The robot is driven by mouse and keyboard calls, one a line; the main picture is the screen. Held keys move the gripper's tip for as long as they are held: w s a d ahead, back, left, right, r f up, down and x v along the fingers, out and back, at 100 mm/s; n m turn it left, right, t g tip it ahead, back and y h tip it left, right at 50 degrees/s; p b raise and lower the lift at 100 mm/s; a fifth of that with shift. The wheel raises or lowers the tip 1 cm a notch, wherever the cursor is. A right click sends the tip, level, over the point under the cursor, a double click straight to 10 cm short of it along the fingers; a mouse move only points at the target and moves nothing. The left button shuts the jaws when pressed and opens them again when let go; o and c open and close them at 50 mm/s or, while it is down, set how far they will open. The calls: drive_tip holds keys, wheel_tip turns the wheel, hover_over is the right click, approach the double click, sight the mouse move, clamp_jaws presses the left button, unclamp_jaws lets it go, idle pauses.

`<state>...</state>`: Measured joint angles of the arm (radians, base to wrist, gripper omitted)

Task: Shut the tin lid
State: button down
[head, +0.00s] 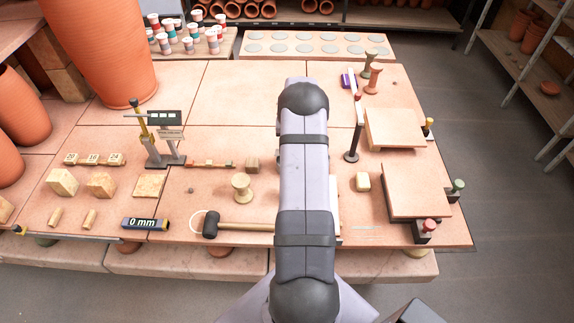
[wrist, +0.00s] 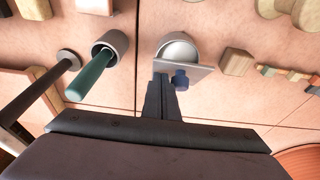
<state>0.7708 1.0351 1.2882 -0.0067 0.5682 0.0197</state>
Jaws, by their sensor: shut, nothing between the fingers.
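In the wrist view a round grey tin (wrist: 180,42) stands with its pale inside partly showing. A flat grey lid (wrist: 190,68) with a blue knob (wrist: 181,80) lies across the near side of its mouth, so the tin is partly open. My gripper (wrist: 162,80) is shut and empty. Its fingertips are at the lid's near edge, just left of the knob; whether they touch it I cannot tell. In the head view my arm hides the tin, the lid and the gripper.
Left of the tin stand a grey cup (wrist: 111,46) with a green rod (wrist: 88,76) and a dark post (wrist: 38,92). A wooden block (wrist: 237,62) sits to its right. A mallet (head: 245,226) and tile-like boards (head: 395,129) lie on the table.

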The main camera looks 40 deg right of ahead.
drive_tip(key=shift+s+a+f+b, duration=0.2)
drive_tip(key=shift+f+b, duration=0.15)
drive_tip(key=shift+f, duration=0.35)
drive_tip(key=shift+r+p, duration=1.5)
drive_tip(key=shift+r, duration=1)
